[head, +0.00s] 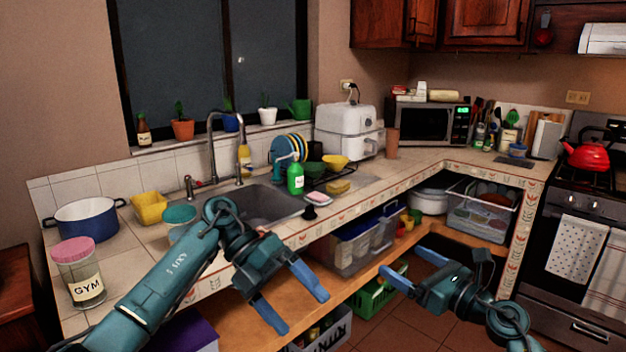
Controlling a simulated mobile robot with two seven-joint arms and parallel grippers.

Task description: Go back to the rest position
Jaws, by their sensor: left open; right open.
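My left gripper (294,308) is open and empty. Its blue fingers point to the lower right, in front of the counter edge and over the wooden lower shelf. My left arm crosses the front of the counter near the sink. My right gripper (408,267) is open and empty. Its blue fingers point left, in front of the lower shelf at the right of the picture. The two grippers are well apart, and neither touches any object that I can see.
The tiled counter (115,262) holds a jar labelled GYM (80,275), a blue pot (86,220) and a green soap bottle (295,180) by the sink (265,203). Plastic bins (350,245) stand on the lower shelf. A stove (590,240) with a red kettle (588,155) is at right.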

